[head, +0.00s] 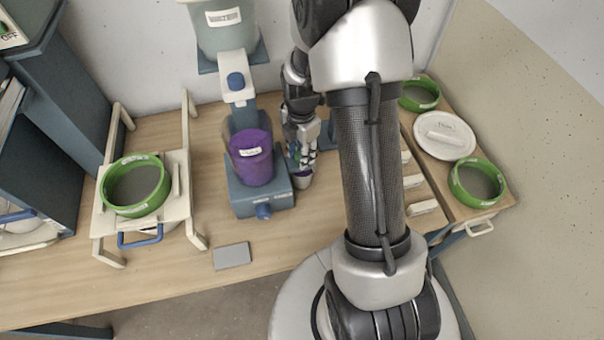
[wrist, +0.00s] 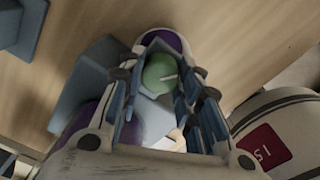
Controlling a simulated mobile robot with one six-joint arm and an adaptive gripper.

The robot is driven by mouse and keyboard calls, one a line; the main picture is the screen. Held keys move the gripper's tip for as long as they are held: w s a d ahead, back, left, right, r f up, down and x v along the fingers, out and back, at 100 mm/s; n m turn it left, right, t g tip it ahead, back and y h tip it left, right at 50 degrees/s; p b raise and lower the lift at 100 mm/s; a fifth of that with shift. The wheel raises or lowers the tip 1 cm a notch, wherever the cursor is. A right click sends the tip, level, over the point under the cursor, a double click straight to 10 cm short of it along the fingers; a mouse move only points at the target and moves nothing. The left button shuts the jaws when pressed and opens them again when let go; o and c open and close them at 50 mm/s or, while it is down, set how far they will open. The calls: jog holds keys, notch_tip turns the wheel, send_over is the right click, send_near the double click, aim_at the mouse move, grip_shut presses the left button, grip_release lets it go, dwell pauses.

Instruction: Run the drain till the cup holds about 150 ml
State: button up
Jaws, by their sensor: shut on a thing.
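My gripper (head: 302,150) points down just right of the purple glaze bucket (head: 251,160), which stands in a blue stand (head: 262,198). In the wrist view my gripper (wrist: 163,75) is shut on a round green knob (wrist: 160,72) with a pale mark, apparently the drain's handle. A small pale-rimmed cup (head: 303,180) with purple in it is just below my fingertips in the head view. It seems to show beyond the green knob in the wrist view (wrist: 167,42). My fingers hide much of the cup, and I cannot read its level.
A green-rimmed pot (head: 136,186) sits on a white frame at left. More green-rimmed pots (head: 478,184) and a white lid (head: 444,135) are at right. A grey plate (head: 232,256) lies in front.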

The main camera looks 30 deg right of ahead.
dwell(0.3)
jog(key=m, duration=0.5)
jog(key=shift+m, duration=1.5)
jog(key=shift+m, duration=1.7)
jog(key=o, duration=1.1)
jog(key=shift+c, duration=0.2)
